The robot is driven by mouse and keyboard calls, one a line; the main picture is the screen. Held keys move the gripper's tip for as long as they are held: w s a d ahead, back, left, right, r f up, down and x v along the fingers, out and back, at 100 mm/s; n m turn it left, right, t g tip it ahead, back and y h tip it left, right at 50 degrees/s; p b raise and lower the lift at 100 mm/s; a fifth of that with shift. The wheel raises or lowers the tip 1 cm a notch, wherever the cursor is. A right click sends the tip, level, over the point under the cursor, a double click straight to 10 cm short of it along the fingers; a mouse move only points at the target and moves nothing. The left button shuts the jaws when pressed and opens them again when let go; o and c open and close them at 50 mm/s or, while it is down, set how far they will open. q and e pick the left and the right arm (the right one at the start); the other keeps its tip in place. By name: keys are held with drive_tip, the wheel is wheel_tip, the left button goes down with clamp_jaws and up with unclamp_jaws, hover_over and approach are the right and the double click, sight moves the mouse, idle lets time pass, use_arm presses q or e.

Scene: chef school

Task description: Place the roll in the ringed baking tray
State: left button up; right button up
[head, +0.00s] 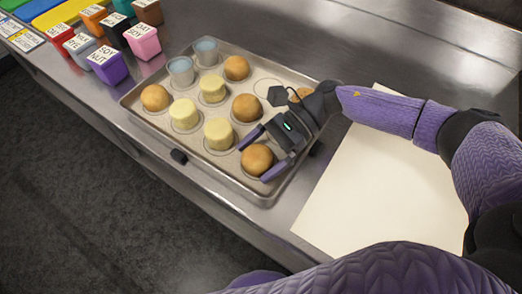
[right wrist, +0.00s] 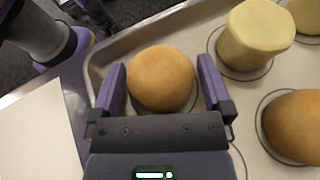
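The ringed baking tray (head: 140,112) lies on the steel counter, with pale rings marked on its floor. A round golden-brown roll (head: 256,160) sits at the tray's near corner; it also shows in the right wrist view (right wrist: 162,78). My right gripper (head: 264,155) is low over this corner, with its purple fingers apart, one on each side of the roll. In the right wrist view, my right gripper (right wrist: 162,85) has only thin gaps, if any, beside the roll; contact is unclear. The roll hides the floor beneath it. My left gripper is not in view.
The tray also holds several other rolls (head: 155,97), pale yellow cylinders (head: 184,114) and grey-blue cups (head: 181,71). An empty ring (head: 265,87) shows near the far right. A cream sheet (head: 375,190) lies right of the tray. Coloured labelled boxes (head: 107,66) stand back left.

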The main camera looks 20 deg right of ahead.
drive_tip(key=shift+w+d+r, duration=0.1)
drive_tip(key=shift+d+r, duration=0.05)
drive_tip(key=shift+r, duration=0.2)
drive_tip(key=b+v, duration=0.1)
drive_tip(key=v, duration=1)
drive_tip(key=shift+d+b, duration=0.1)
drive_tip(key=shift+b, duration=0.25)
drive_tip(key=shift+d+r, duration=0.15)
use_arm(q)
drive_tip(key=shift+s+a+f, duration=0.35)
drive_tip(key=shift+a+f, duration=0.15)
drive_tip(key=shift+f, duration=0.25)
